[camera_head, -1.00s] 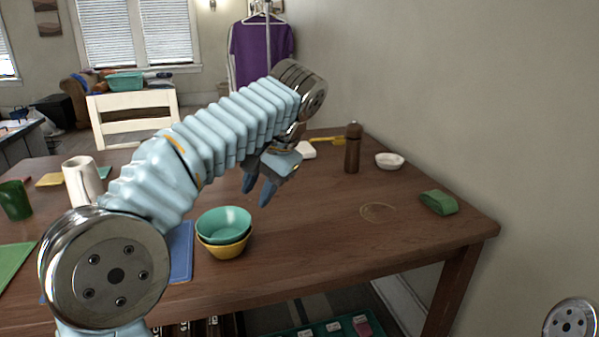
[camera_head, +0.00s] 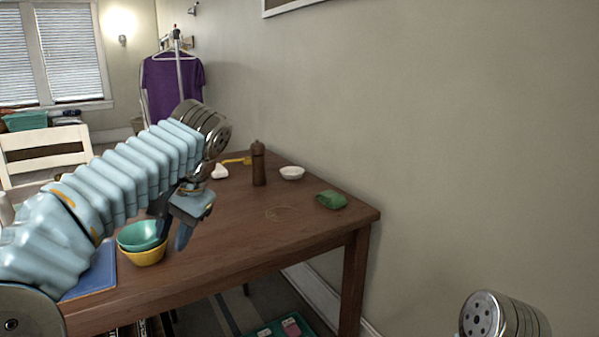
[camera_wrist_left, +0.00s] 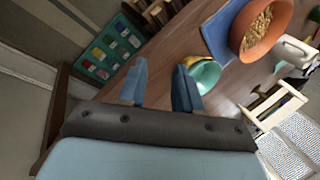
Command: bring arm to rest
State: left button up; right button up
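My left arm reaches in from the left in the head view. My left gripper (camera_head: 174,230) points down above the wooden table (camera_head: 240,230), beside the stacked green bowl (camera_head: 139,236) and yellow bowl (camera_head: 145,257). In the left wrist view its two blue fingers (camera_wrist_left: 162,88) stand apart with nothing between them. The green bowl (camera_wrist_left: 206,74) shows just beyond the right finger there. Only a metal joint of mine shows at the lower right of the head view; the right gripper is out of view.
A brown pepper mill (camera_head: 259,165), a white bowl (camera_head: 292,173) and a green sponge-like item (camera_head: 331,200) stand on the table's right part. An orange bowl of food (camera_wrist_left: 261,28) shows in the wrist view. A wall runs along the right. A white chair (camera_head: 45,150) stands behind.

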pick_arm(q)
jog(key=w+d+f+m+h, duration=0.1)
jog(key=w+d+f, duration=0.15)
jog(key=f, duration=0.65)
jog(key=w+d+f+m+h, duration=0.1)
jog(key=w+d+f, duration=0.15)
jog(key=f, duration=0.75)
jog(key=s+d+f+g+h, duration=0.1)
jog(key=d+f+h, duration=0.1)
jog(key=f, duration=0.7)
jog(key=s+d+f+h, duration=0.1)
jog(key=s+d+f, duration=0.1)
jog(key=f, duration=0.7)
jog(key=s+d+f+n+h, duration=0.1)
jog(key=s+f+n+h, duration=0.1)
jog(key=s+f, duration=0.7)
jog(key=s+d+f+n+h, duration=0.1)
jog(key=s+f+n, duration=0.3)
jog(key=s+f, duration=0.6)
jog(key=shift+s+d+f+n+h, duration=0.2)
jog(key=shift+s+d+n+h, duration=0.15)
jog(key=shift+s, duration=0.8)
